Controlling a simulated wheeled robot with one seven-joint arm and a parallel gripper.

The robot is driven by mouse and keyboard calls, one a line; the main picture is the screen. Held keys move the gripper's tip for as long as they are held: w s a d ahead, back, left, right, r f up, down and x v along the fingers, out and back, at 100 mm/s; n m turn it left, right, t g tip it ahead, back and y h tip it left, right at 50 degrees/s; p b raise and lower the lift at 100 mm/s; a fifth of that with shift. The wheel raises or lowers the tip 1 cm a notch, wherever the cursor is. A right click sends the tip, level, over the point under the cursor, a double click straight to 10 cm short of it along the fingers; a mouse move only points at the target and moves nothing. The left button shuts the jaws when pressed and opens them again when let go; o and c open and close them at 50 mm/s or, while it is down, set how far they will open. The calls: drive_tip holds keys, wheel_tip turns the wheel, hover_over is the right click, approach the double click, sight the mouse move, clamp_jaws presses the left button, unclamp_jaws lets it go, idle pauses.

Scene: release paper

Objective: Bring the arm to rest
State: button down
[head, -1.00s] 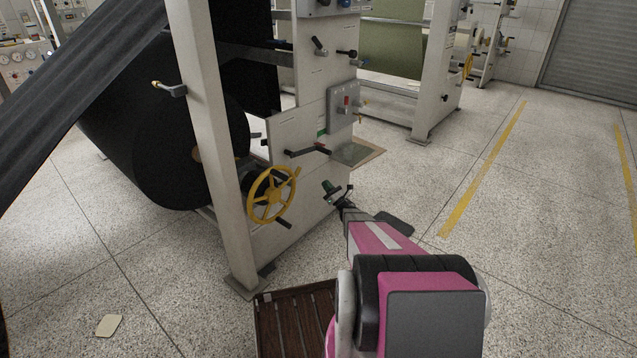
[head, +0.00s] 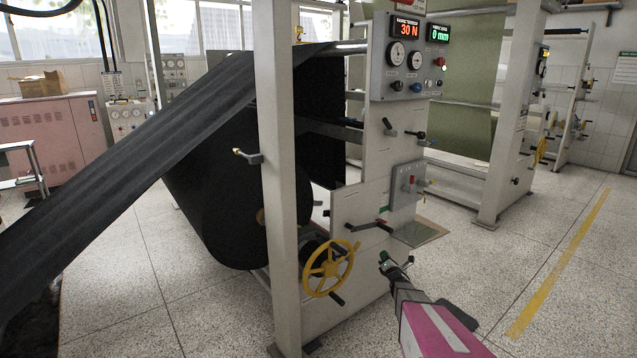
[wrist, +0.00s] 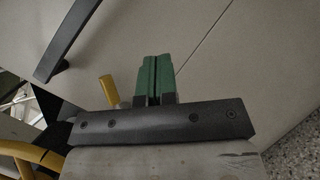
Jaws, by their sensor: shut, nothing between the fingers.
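My gripper (head: 385,264) is at the end of my pink arm, which reaches in from the lower right of the head view. It is in front of the machine's pale side panel (head: 350,210), to the right of the yellow handwheel (head: 330,268). In the wrist view its green fingers (wrist: 155,80) are together with nothing between them. Whether the gripper touches the panel cannot be told from these views.
A black bar handle (wrist: 72,38) shows at upper left in the wrist view. A large black roll (head: 215,200) hangs left of the frame post (head: 278,170). Open speckled floor (head: 530,260) lies to the right.

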drive_tip(key=s+a+r+m+g+h, duration=0.1)
drive_tip(key=s+a+r+m+g, duration=0.2)
drive_tip(key=s+m+g, duration=0.3)
drive_tip(key=s+a+r+m+g+h, duration=0.1)
drive_tip(key=s+a+r+m+g, duration=0.2)
drive_tip(key=s+m, duration=1)
drive_tip(key=s+a+r+m+g+h, duration=0.2)
drive_tip(key=s+a+m+g, duration=0.6)
drive_tip(key=s, duration=1.2)
drive_tip(key=r+m+g, duration=0.1)
drive_tip(key=g, duration=0.2)
drive_tip(key=shift+s+r+m, duration=0.2)
drive_tip(key=shift+m, duration=0.2)
